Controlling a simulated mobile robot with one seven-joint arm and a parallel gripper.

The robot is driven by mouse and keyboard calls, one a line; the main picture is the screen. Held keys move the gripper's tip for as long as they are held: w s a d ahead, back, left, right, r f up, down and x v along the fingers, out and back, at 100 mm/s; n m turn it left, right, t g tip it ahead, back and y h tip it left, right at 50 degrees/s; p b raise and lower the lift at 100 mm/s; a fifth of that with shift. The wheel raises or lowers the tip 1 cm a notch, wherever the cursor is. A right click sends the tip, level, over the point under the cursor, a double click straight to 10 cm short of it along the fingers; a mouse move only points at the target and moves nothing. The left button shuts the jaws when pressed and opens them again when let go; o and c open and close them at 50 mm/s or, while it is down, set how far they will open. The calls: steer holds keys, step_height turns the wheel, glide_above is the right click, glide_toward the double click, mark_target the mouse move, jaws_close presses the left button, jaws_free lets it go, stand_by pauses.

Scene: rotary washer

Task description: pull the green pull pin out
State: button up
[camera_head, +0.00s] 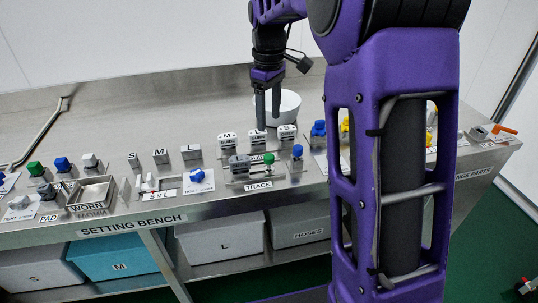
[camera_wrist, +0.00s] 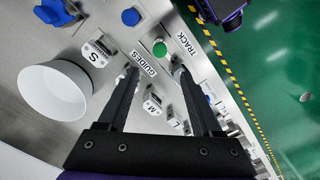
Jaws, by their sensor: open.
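The green pull pin (camera_head: 269,158) has a round green knob and stands on the track fixture near the front edge of the bench. In the wrist view its green knob (camera_wrist: 159,48) shows just beyond the gap between my fingertips. My gripper (camera_head: 268,118) points down, open and empty, behind the pin and over the row of guide blocks. In the wrist view both fingers of my gripper (camera_wrist: 158,74) are spread apart, touching nothing that I can make out. The pin's shaft is not clearly visible.
A white bowl (camera_head: 289,107) stands behind my gripper. A blue knob (camera_head: 297,151) is right of the pin, and a grey block (camera_head: 239,163) is left of it. Another green knob (camera_head: 35,169) sits far left. My arm hides part of the bench's right side.

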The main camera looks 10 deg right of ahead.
mark_target(269, 156)
step_height(269, 156, down, 12)
steer(key=shift+f+b, duration=0.1)
steer(key=shift+b, duration=0.9)
jaws_close()
stand_by(0.7)
